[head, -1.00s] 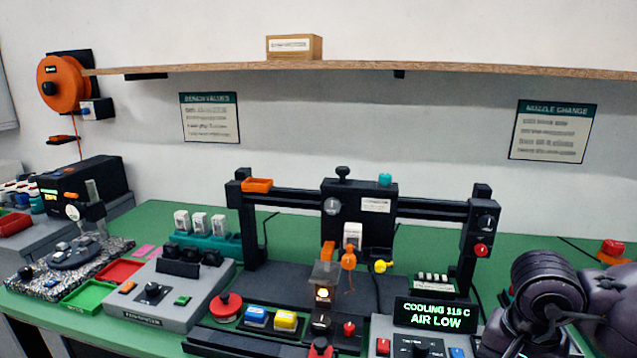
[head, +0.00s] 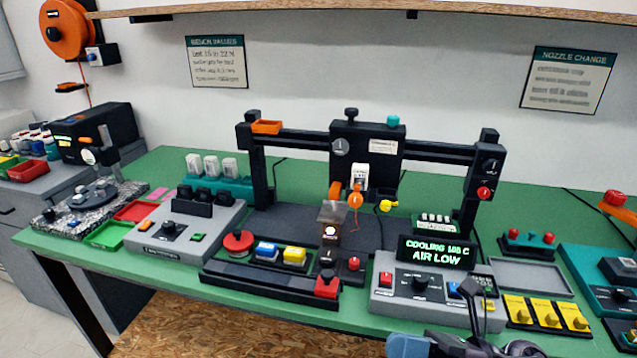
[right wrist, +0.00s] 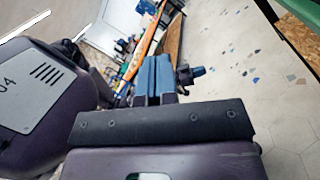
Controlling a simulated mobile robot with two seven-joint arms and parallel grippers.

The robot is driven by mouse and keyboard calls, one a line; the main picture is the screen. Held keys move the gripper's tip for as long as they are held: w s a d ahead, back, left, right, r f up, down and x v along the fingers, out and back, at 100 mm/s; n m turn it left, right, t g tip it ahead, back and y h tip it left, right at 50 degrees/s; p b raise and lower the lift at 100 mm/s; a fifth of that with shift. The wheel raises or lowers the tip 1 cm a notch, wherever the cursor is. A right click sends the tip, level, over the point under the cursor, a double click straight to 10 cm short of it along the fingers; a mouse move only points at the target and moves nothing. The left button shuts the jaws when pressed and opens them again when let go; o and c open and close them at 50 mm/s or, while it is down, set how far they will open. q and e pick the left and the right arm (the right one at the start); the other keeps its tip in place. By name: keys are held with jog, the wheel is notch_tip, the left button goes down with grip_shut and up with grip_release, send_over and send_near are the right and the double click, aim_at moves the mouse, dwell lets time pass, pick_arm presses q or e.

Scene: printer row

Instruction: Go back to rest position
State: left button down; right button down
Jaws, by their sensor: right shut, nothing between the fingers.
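My right gripper (head: 408,346) shows at the bottom edge of the head view, low in front of the green bench. Only its blue fingers and part of the dark wrist show there. In the right wrist view its blue fingers (right wrist: 154,78) are pressed together with nothing between them, and speckled floor lies beyond. My left gripper is in neither view.
The green bench (head: 290,173) carries a black gantry printer (head: 365,150). A grey control box with a display reading "AIR LOW" (head: 436,255) stands at its front right, near my right gripper. Yellow switches (head: 545,312) are further right. A wooden shelf (head: 330,8) runs above.

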jog(key=w+d+f+m+t+h, duration=0.1)
jog(key=d+f+m+t+h, duration=0.5)
jog(key=m, duration=0.7)
jog(key=w+d+f+m+t+h, duration=0.25)
jog(key=f+m+t+h, duration=0.2)
jog(key=m+t, duration=0.6)
jog(key=s+d+f+m+g+h, duration=0.3)
jog(key=s+f+m, duration=0.3)
jog(key=f+m, duration=0.2)
jog(key=s+d+f+m+g+h, duration=0.4)
jog(key=s+f+m+g+h, duration=0.2)
jog(key=f+m, duration=0.2)
jog(key=shift+s+d+f+m, duration=0.3)
jog(key=shift+m, duration=0.95)
